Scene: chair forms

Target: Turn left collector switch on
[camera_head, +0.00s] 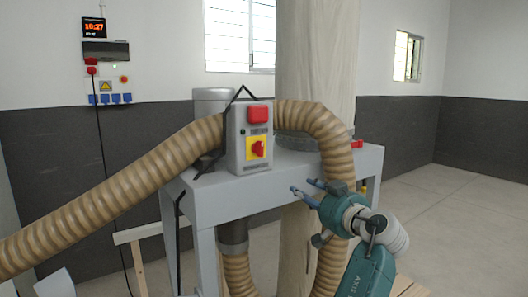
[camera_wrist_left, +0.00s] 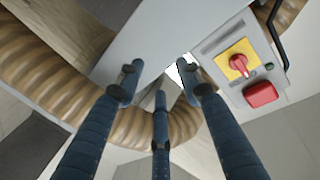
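The grey switch box (camera_head: 236,160) stands on the collector's frame. It carries a red rotary switch (camera_head: 258,149) on a yellow plate, with a red button cover (camera_head: 258,112) above it. In the left wrist view the red rotary switch (camera_wrist_left: 239,63) is at the upper right, beside the red cover (camera_wrist_left: 261,94). I cannot tell whether the switch is on or off. My left gripper (camera_head: 304,192) is right of and below the box, pointing toward it and apart from it. Its three blue fingers (camera_wrist_left: 158,78) are spread with nothing between them. My right gripper does not show.
A ribbed tan hose (camera_head: 110,185) runs from the left to the collector, and another section (camera_head: 335,150) curves down on the right. The grey frame (camera_head: 310,172) is under the box. A wall panel (camera_head: 107,75) with sockets hangs behind. Open floor (camera_head: 455,200) lies right.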

